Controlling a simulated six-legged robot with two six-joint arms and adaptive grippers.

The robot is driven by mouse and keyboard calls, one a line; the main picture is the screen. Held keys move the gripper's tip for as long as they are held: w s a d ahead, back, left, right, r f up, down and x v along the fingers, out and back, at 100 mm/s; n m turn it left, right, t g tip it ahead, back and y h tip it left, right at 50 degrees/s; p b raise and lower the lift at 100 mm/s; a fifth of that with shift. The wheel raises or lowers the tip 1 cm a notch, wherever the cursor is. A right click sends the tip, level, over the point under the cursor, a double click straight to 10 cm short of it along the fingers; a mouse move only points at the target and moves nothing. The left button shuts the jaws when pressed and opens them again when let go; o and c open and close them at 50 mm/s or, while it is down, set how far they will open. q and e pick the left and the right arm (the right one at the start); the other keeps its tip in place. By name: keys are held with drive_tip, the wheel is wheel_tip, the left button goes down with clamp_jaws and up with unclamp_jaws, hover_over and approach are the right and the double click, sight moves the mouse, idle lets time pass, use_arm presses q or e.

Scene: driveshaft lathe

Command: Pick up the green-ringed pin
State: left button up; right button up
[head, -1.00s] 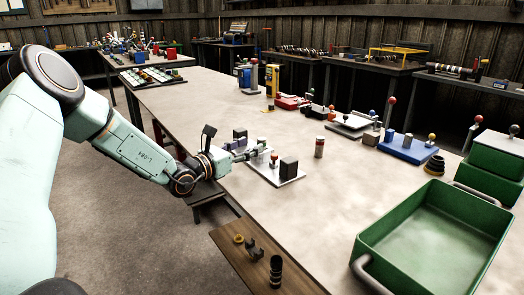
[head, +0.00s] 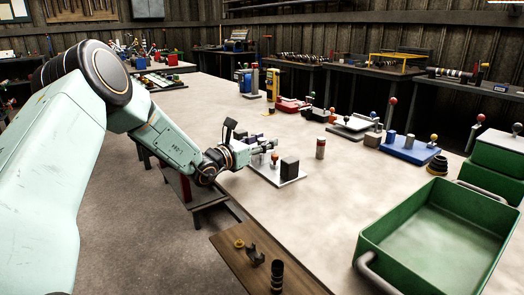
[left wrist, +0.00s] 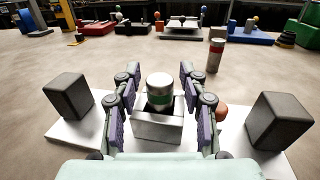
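The green-ringed pin (left wrist: 160,92) is a pale cylinder with a green band. In the left wrist view it stands upright in a grey metal block (left wrist: 158,133) on a white plate (left wrist: 75,138). My left gripper (left wrist: 158,78) is open, with one finger on each side of the pin and a gap visible on both sides. In the head view my left gripper (head: 268,146) is over the back of the white plate (head: 291,181) and hides the pin. My right gripper is not in view.
Dark blocks (left wrist: 70,95) (left wrist: 280,120) stand on both sides of the plate. An orange ball (left wrist: 221,112) is just right of the metal block. A red-ringed pin (head: 320,148) stands behind on the open table. A green bin (head: 430,240) is at the right.

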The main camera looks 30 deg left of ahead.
use_arm(q)
clamp_jaws()
drive_tip(key=shift+r, duration=0.1)
idle(0.3)
